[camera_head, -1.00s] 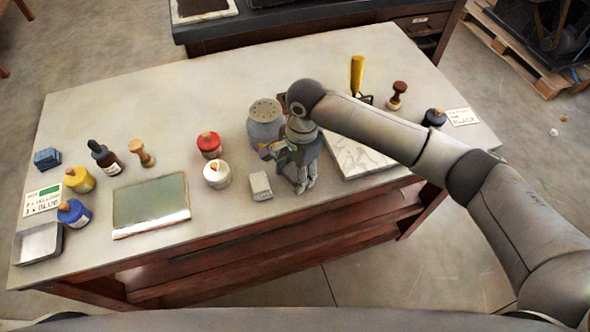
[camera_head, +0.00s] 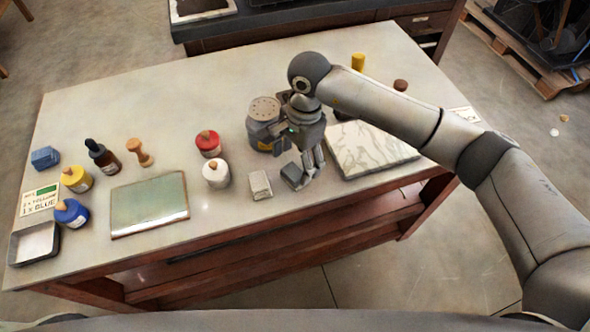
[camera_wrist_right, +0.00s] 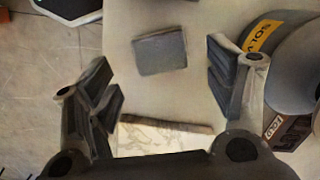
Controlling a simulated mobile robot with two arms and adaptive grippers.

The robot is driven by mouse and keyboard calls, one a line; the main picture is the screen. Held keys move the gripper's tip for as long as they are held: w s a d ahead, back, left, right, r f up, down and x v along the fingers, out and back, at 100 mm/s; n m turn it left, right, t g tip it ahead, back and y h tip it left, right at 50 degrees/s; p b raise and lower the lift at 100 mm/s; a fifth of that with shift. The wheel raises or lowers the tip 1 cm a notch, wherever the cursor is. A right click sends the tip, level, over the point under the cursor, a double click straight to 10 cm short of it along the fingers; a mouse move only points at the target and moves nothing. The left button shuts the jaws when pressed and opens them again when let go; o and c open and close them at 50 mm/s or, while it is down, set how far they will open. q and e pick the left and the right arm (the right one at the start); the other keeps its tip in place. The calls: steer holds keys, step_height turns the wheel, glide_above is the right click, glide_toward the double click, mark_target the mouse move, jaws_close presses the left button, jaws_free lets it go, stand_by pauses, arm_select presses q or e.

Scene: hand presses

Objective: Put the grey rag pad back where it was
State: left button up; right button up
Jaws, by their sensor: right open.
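In the right wrist view the pad (camera_wrist_right: 160,53) lies flat ahead of the open fingers (camera_wrist_right: 160,88), with a gap to each finger. My left gripper is not in view.
A grey solvent can (camera_head: 264,112) stands close behind my gripper; in the wrist view the can (camera_wrist_right: 285,65) is beside the right finger. A marbled slab (camera_head: 375,150) lies to the right. White (camera_head: 216,174) and red-capped (camera_head: 208,144) jars stand left.

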mark_target(299, 168)
step_height(299, 168, up, 8)
steer(key=b, duration=0.1)
steer(key=shift+w+d+f, duration=0.25)
steer(key=shift+d, duration=0.1)
